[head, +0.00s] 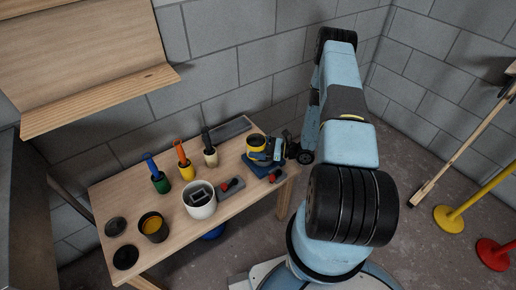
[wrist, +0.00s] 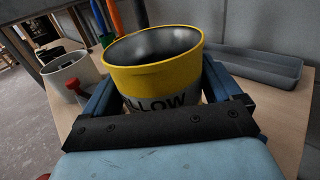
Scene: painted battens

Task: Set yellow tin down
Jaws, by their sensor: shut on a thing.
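The yellow tin (head: 257,142) is at the right end of the wooden table. In the wrist view the tin (wrist: 155,78) is open-topped, with a yellow upper band and dark lettering ending in "LLOW" on a pale band. It looks empty inside and leans slightly. My gripper (head: 265,156) is shut on the tin, with one blue finger on each side of it. In the wrist view my gripper (wrist: 160,95) hides the tin's lower part. I cannot tell whether its base touches the tabletop.
The table (head: 180,222) also holds a grey tray (head: 231,128), several coloured pots with handled tools, a white can (head: 199,209), a dark can of orange paint (head: 153,228) and dark lids (head: 125,257). A wall shelf (head: 100,98) overhangs the left.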

